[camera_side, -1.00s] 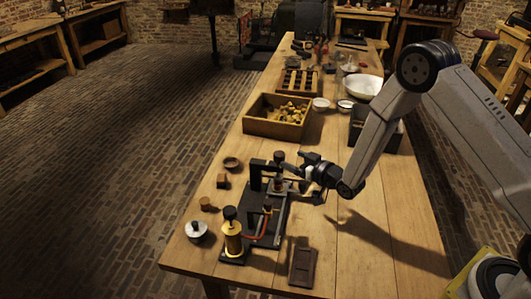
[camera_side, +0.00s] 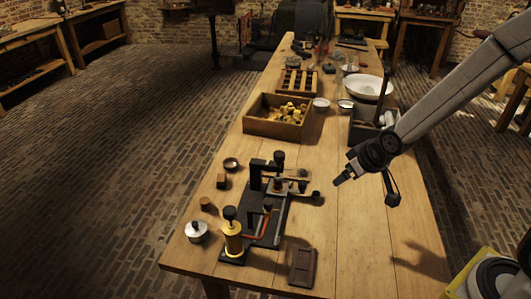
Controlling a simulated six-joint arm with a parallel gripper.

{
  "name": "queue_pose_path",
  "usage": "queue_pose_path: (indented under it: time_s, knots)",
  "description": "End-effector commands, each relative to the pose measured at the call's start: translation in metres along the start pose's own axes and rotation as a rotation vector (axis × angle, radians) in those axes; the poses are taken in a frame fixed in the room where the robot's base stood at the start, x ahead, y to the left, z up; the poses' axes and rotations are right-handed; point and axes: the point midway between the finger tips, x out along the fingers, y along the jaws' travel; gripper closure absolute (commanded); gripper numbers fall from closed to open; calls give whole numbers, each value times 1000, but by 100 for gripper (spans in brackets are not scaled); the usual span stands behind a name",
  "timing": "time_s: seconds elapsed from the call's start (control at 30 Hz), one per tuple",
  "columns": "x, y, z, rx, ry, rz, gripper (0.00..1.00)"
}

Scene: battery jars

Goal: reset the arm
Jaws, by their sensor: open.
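My gripper (camera_side: 342,180) hangs above the right half of the wooden table (camera_side: 350,230), to the right of the black apparatus. It is open, and nothing shows between its fingers. The apparatus (camera_side: 270,212) stands on the near part of the table, with a brass cylinder (camera_side: 233,238) at its front and a red-orange wire beside it. A clear gap separates my gripper from the apparatus in the picture.
A wooden box (camera_side: 262,128) of brass-coloured pieces stands behind the apparatus. A dark box (camera_side: 366,132) and a white bowl (camera_side: 368,86) are at the right edge. A dark flat block (camera_side: 302,266) lies near the front. A silver-lidded jar (camera_side: 197,231) stands at left.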

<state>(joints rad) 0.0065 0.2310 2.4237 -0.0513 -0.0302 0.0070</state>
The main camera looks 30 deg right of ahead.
Motion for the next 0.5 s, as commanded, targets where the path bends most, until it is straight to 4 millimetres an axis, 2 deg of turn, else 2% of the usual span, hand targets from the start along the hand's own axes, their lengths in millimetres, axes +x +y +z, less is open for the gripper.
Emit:
queue_pose_path:
  time_s: [0.1,0.3,0.5]
  knots:
    - [-23,-1,25,14,-100,0,13]
    - [-50,-4,59,32,-233,-4,13]
    - [-59,-5,72,37,-285,-7,13]
